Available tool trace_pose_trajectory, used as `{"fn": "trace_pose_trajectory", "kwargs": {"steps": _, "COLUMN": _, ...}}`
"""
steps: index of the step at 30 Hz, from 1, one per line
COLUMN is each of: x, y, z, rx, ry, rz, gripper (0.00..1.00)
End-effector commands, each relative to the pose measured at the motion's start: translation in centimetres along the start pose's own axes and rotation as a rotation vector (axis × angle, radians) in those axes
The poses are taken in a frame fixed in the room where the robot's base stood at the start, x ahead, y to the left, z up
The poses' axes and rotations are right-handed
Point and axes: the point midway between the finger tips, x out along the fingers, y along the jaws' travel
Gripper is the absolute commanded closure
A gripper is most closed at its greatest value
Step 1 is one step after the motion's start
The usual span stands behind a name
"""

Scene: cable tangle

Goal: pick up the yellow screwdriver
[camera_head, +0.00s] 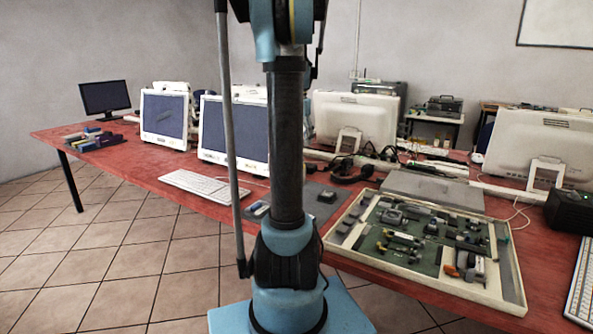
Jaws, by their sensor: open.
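No yellow screwdriver can be made out for certain in the head view. A shallow cream tray (511,275) on the red table at the right holds several small tools and parts on a dark green base. Small yellowish pieces lie among them, and an orange-tipped piece (450,270) is near its front right; they are too small to identify. My arm stands upright in the middle and hides part of the table. My gripper is out of the picture.
The long red table (140,180) carries white computers (235,133), a white keyboard (197,186), a headset (350,170) and a flat grey case (432,191) behind the tray. A black box (570,213) is at the right edge. Tiled floor (120,270) is clear at the left.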

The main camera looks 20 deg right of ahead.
Motion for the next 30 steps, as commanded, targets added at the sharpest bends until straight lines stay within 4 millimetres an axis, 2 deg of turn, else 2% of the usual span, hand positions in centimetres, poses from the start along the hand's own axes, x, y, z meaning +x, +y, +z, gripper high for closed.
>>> {"fn": "trace_pose_trajectory", "kwargs": {"steps": 3, "x": 2.1, "y": 0.1, "z": 0.0, "rx": 0.001, "ry": 0.000, "rz": 0.000, "gripper": 0.37}}
{"fn": "trace_pose_trajectory", "kwargs": {"steps": 9, "x": 5.1, "y": 0.0, "z": 0.0, "rx": 0.000, "ry": 0.000, "rz": 0.000, "gripper": 0.37}}
{"fn": "trace_pose_trajectory", "kwargs": {"steps": 19, "x": 7.2, "y": -0.1, "z": -0.1, "rx": 0.000, "ry": 0.000, "rz": 0.000, "gripper": 0.37}}
{"fn": "trace_pose_trajectory", "kwargs": {"steps": 27, "x": 10.6, "y": -0.3, "z": -0.3, "rx": 0.000, "ry": 0.000, "rz": 0.000, "gripper": 0.37}}
{"fn": "trace_pose_trajectory", "kwargs": {"steps": 30, "x": 11.3, "y": -0.3, "z": -0.3, "rx": 0.000, "ry": 0.000, "rz": 0.000, "gripper": 0.37}}
